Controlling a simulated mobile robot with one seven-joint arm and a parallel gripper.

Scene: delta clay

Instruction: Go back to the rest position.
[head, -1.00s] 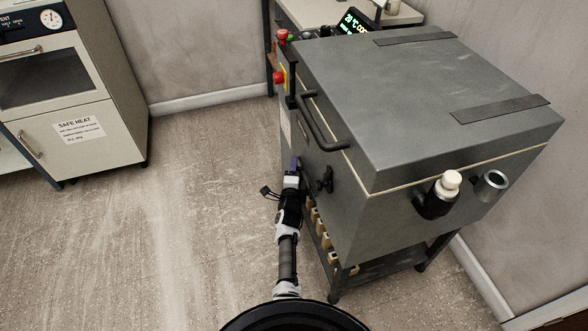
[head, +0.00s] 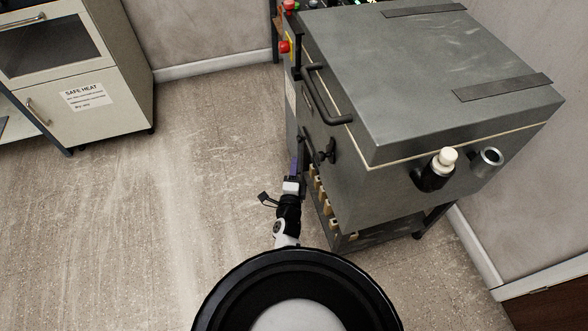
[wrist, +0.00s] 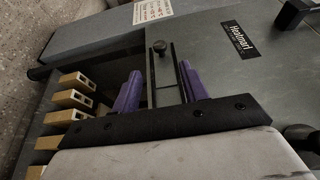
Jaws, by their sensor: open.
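My gripper (head: 294,165) is in front of the grey kiln-like box (head: 425,85), low beside its front face. In the wrist view its two purple fingers (wrist: 160,90) are apart. A dark slotted bar with a round knob (wrist: 160,47) on the box's face shows between them in that picture. I see nothing held. I cannot tell whether the fingers touch the bar. The box's lid is down, with a black handle (head: 322,100) on its front edge.
A black latch knob (head: 327,152) juts from the box near my gripper. Several wooden pieces (wrist: 72,98) sit on the stand below. A cream oven cabinet (head: 75,70) is at the left. The floor (head: 150,230) left of my arm is clear.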

